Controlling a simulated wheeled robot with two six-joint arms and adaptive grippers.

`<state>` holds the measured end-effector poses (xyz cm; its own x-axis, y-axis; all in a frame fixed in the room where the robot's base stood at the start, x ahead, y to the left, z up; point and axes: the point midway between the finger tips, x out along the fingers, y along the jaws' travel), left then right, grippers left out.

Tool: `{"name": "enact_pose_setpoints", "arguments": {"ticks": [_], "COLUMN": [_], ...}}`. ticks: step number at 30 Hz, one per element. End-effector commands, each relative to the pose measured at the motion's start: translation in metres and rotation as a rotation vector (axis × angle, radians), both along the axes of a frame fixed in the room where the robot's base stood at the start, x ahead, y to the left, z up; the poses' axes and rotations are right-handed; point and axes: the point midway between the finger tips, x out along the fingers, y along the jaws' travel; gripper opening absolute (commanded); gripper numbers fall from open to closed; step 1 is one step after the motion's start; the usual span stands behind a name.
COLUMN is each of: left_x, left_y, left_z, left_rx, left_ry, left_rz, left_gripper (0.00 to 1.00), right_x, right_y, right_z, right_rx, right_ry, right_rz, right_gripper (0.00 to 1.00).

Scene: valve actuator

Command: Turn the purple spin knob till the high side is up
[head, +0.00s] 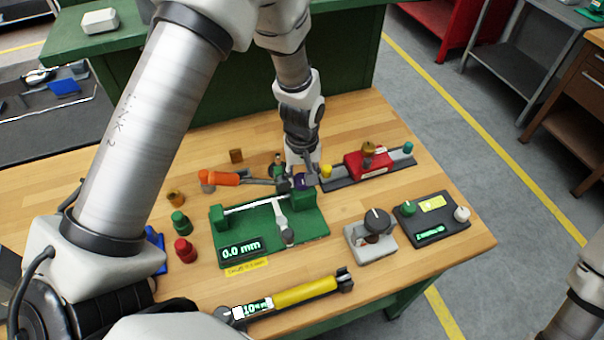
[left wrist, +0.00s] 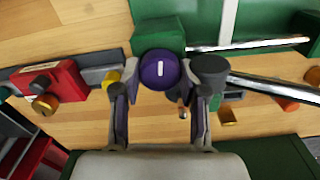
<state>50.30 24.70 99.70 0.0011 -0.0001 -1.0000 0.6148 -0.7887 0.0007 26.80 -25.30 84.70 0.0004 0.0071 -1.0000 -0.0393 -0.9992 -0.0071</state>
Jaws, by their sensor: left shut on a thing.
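The purple spin knob (left wrist: 160,69) sits at the end of a green fixture (head: 310,235) on the wooden workbench. A short white mark on its face runs up and down in the left wrist view. My left gripper (left wrist: 160,88) has one finger on each side of the knob and is shut on it. In the head view the purple knob (head: 300,182) is mostly hidden by my left gripper (head: 299,177) at the fixture's far side. The fixture's display reads 0.0 mm. My right gripper is not in view.
A red block on a dark rail (head: 345,180) stands close on the right, with a yellow knob (head: 326,171) near my gripper. An orange-handled tool (head: 222,178) lies on the left. A yellow torque tool (head: 305,292) and a grey knob block (head: 372,250) are in front.

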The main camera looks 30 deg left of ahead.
Motion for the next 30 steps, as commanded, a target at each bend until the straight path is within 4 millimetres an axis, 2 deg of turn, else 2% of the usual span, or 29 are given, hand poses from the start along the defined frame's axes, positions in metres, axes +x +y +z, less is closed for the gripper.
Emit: {"name": "enact_pose_setpoints", "arguments": {"ticks": [16, 17, 18, 19, 30], "left_x": [-0.003, -0.003, -0.003, -0.0029, -0.0011], "left_y": [-0.0001, -0.0001, -0.0001, -0.0001, 0.0001], "left_z": [-0.0026, -0.0026, -0.0026, -0.0025, -0.0005], "left_rx": [0.0, 0.0, 0.0, 0.0, 0.0], "left_ry": [0.009, 0.009, 0.009, 0.009, 0.004], "left_rz": [-0.034, -0.034, -0.033, -0.033, -0.033], "left_gripper": [0.08, 0.46, 0.6, 0.68, 0.68], "right_x": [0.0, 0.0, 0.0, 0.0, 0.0], "right_y": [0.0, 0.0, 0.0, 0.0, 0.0], "right_z": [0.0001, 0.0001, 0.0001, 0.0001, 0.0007], "right_rx": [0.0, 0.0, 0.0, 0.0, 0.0], "right_ry": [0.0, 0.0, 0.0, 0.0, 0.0], "right_rz": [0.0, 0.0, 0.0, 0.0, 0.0], "right_gripper": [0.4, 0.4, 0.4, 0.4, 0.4]}}
